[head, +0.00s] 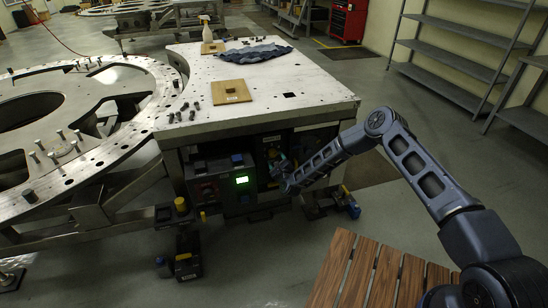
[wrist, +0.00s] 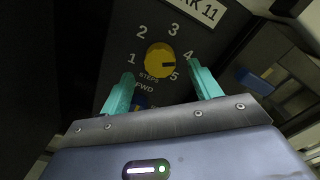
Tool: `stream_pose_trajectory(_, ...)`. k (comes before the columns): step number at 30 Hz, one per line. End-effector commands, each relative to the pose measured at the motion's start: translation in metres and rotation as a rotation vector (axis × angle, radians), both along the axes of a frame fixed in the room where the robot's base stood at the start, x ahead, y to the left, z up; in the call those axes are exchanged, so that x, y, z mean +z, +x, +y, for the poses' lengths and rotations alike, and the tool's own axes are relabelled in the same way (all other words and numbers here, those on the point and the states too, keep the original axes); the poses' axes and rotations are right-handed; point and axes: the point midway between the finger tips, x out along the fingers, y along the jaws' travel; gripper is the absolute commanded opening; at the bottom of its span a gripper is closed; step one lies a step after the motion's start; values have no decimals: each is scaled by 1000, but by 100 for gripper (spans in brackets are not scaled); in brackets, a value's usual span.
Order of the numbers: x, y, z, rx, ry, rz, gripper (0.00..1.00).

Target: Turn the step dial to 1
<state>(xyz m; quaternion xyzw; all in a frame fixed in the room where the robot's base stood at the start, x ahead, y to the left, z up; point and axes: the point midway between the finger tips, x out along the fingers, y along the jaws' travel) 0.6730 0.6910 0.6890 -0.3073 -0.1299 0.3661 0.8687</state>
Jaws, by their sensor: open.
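The step dial (wrist: 160,60) is a round yellow knob on a dark panel (wrist: 112,62) in the wrist view, with the numbers 1 to 5 around it and "STEPS" below. A dark mark on the knob seems to point right, toward the 5. My gripper (wrist: 163,84) is open, its two teal fingers below and to either side of the dial, with nothing between them. Whether the fingers touch the panel is unclear. In the head view my gripper (head: 284,178) is at the panel under the plate table, and the dial cannot be made out clearly.
The panel sits under the metal plate table (head: 310,102), whose edge overhangs it. A wooden slatted surface (head: 370,270) is in the foreground.

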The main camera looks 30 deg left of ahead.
Motion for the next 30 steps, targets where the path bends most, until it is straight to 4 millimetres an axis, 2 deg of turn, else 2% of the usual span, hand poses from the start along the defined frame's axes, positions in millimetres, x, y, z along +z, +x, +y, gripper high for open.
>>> stream_pose_trajectory(3, 0, 11, 12, 1, 1, -1, 63)
stream_pose_trajectory(9, 0, 22, 23, 0, 0, 0, 63)
stream_pose_trajectory(19, 0, 24, 25, 0, -1, 1, 63)
stream_pose_trajectory(20, 0, 24, 25, 0, -1, 1, 61)
stream_pose_trajectory(26, 0, 24, 25, 1, 0, 0, 22)
stream_pose_trajectory(27, 0, 24, 25, 0, -1, 1, 18)
stream_pose_trajectory(30, 0, 24, 25, 1, -1, 0, 18)
